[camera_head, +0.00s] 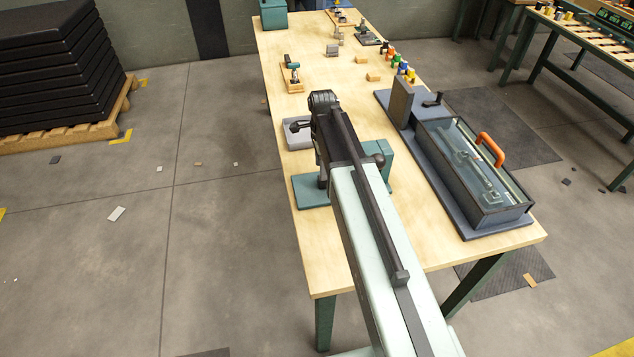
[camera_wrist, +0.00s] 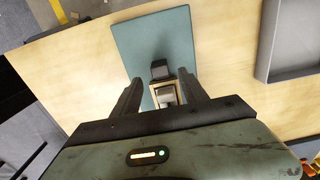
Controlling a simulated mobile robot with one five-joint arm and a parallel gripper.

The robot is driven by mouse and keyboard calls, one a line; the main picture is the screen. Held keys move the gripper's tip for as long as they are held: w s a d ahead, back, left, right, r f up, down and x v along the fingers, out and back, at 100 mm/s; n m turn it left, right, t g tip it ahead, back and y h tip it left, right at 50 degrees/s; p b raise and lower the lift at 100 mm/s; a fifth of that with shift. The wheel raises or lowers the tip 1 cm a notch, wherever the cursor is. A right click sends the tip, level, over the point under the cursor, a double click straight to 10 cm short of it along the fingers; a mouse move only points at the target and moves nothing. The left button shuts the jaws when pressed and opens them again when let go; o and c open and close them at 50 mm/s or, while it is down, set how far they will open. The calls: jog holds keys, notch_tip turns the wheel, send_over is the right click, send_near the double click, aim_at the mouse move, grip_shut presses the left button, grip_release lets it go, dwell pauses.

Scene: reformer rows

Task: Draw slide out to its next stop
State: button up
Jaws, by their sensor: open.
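A teal fixture stands near the table's front left in the head view, with a flat base plate (camera_head: 309,193) and an upright block (camera_head: 379,160), partly covered by my arm. In the wrist view its plate (camera_wrist: 153,42) lies below my gripper (camera_wrist: 158,78). My gripper is open, its two dark fingers spread. Between them show a small black block (camera_wrist: 159,68) and a tan-edged opening with a pale piece (camera_wrist: 166,95). I cannot tell which part is the slide, or whether a finger touches it. In the head view my arm mostly hides the gripper.
A grey tray (camera_head: 287,135) lies beside the plate; it also shows in the wrist view (camera_wrist: 266,45). A clear-topped case with an orange handle (camera_head: 490,149) stands on the right. Small blocks and coloured pieces (camera_head: 403,68) sit farther back. The table's front left is bare.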

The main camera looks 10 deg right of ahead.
notch_tip(320, 180, down, 6)
jog(key=b, duration=0.5)
jog(key=shift+f, duration=0.1)
grip_shut()
dwell(1.0)
